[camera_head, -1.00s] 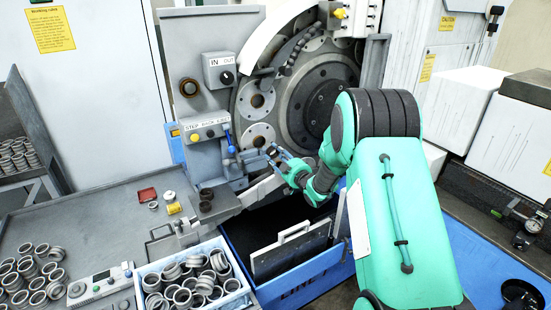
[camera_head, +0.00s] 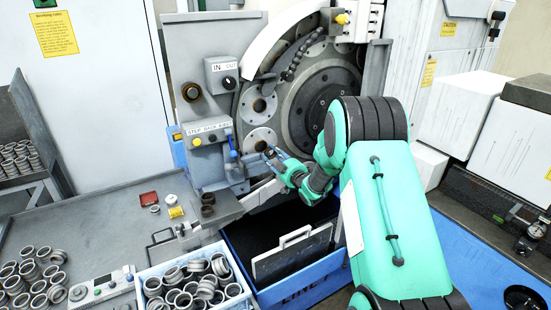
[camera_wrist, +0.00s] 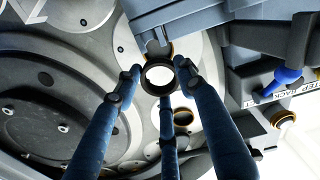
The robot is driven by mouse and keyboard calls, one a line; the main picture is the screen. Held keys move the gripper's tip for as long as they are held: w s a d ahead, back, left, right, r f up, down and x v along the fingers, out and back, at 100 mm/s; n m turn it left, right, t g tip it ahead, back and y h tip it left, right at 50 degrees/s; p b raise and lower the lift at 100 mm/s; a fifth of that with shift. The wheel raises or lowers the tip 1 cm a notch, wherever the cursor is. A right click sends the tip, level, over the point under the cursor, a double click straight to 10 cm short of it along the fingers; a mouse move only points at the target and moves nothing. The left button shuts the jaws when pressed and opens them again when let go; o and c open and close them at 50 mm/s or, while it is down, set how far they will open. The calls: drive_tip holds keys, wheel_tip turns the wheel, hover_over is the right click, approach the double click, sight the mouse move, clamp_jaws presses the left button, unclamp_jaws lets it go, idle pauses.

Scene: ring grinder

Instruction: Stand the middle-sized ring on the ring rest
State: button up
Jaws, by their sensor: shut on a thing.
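The ring's opening faces the camera, just below a grey block of the machine. In the head view the held ring is too small to make out clearly. I cannot tell which part is the ring rest, nor compare ring sizes.
A white crate of rings (camera_head: 232,252) stands at the front, and loose rings (camera_head: 35,278) lie left. A blue bin (camera_head: 318,282) sits below the gripper. The bench's middle is mostly clear.

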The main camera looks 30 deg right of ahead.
drive_tip(key=shift+w+p, duration=0.4)
drive_tip(key=shift+w, duration=2.9)
drive_tip(key=shift+f+b, duration=0.55)
drive_tip(key=shift+f, duration=0.05)
